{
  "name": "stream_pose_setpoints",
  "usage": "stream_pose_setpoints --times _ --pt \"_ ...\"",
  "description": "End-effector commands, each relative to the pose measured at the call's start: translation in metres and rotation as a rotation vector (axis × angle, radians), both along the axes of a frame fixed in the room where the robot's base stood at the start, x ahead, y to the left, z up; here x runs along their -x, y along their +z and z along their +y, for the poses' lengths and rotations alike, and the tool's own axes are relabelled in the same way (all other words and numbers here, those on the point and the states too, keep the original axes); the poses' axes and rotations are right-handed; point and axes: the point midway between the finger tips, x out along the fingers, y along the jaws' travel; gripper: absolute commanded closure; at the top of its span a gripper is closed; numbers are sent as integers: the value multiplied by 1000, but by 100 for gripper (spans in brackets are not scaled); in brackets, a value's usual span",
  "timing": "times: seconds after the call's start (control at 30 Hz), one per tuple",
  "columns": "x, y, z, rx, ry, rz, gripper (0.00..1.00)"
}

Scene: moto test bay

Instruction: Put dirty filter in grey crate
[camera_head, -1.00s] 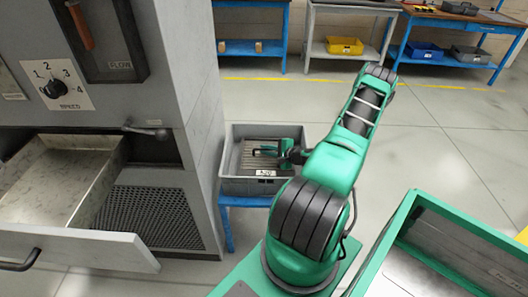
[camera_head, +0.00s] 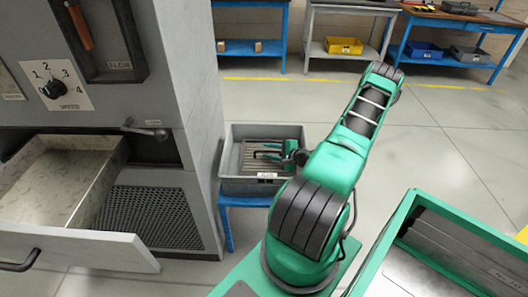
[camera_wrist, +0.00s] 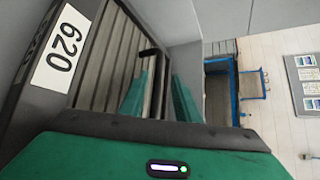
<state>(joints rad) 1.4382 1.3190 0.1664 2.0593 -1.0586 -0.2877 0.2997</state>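The dirty filter (camera_head: 257,163), a grey pleated panel with a dark frame, lies inside the grey crate (camera_head: 248,187). The crate stands on a blue stand beside the machine. In the wrist view the filter (camera_wrist: 92,75) fills the left side, with its white 620 label showing. My gripper (camera_head: 268,150) is low over the filter, inside the crate's outline. Its two green fingers are spread apart in the wrist view (camera_wrist: 160,95), with the filter's dark handle between them. Whether a finger touches the handle I cannot tell.
An open, empty metal drawer (camera_head: 62,185) sticks out of the grey machine (camera_head: 180,60) at left. A green-rimmed bin (camera_head: 395,240) is at front right. Blue-legged tables with yellow, blue and grey bins stand at the back. The floor between is clear.

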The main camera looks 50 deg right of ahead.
Motion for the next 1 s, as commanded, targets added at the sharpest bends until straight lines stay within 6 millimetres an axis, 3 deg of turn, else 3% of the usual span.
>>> stream_pose_setpoints --times 0.3,0.53,0.73,1.0 --pt "39 18 0 0 0 -3 71" --pt "38 31 11 38 77 27 71" --pt "25 60 51 157 330 140 71" --pt "30 107 104 330 669 329 71"
